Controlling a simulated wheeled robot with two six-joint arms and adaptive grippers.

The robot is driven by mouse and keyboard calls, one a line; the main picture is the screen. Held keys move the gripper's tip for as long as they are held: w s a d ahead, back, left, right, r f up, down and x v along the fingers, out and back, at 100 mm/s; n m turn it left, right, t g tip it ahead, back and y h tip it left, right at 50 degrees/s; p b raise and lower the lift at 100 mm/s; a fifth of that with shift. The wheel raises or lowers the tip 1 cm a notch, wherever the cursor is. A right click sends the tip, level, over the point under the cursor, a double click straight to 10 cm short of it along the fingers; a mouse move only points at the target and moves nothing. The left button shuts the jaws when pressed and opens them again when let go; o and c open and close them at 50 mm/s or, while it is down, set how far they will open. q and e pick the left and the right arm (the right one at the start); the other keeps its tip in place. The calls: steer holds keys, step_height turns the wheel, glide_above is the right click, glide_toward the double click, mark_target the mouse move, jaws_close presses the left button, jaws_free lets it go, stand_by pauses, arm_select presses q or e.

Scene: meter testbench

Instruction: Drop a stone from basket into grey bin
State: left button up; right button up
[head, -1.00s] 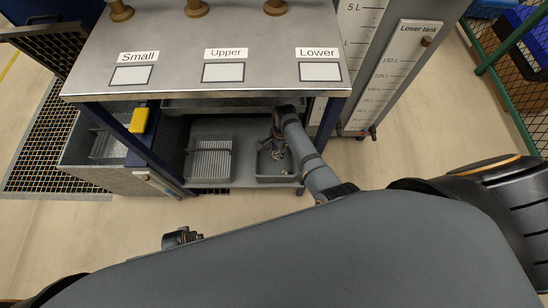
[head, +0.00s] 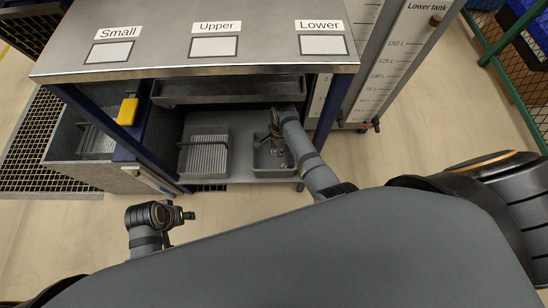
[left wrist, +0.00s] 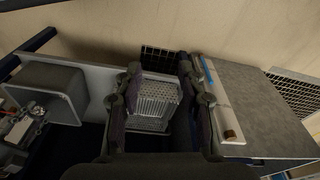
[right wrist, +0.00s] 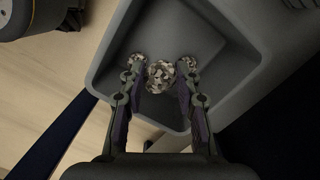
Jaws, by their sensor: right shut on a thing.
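The grey bin (head: 276,173) stands on the low shelf under the bench. My right gripper (head: 278,152) reaches into it. In the right wrist view my right gripper (right wrist: 158,88) is shut on a mottled stone (right wrist: 160,76) inside the grey bin (right wrist: 200,30). Two more stones, one to the left (right wrist: 137,61) and one to the right (right wrist: 188,63), show partly behind the fingers. A metal basket (head: 206,152) with a ribbed floor stands left of the bin, and no stone is visible in it. My left gripper (head: 187,215) is open and empty in front of the shelf; its fingers (left wrist: 160,85) frame the basket (left wrist: 153,103).
The bench top (head: 200,62) overhangs the shelf, with a blue post (head: 325,115) right of the bin. A grey tank (head: 75,150) with a yellow part (head: 128,110) stands at the left. A tall gauge (head: 395,60) stands at the right. The floor in front is clear.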

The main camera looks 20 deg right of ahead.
arm_select(q)
steer(key=shift+s+d+r, duration=0.1)
steer(key=shift+r, duration=0.4)
steer(key=shift+s+d+r, duration=0.1)
steer(key=shift+r, duration=0.35)
arm_select(e)
steer(key=shift+f, duration=0.3)
steer(key=o, duration=1.2)
steer(key=shift+o, duration=0.2)
step_height(320, 180, up, 12)
steer(key=d, duration=0.1)
steer(key=shift+w+d, duration=0.2)
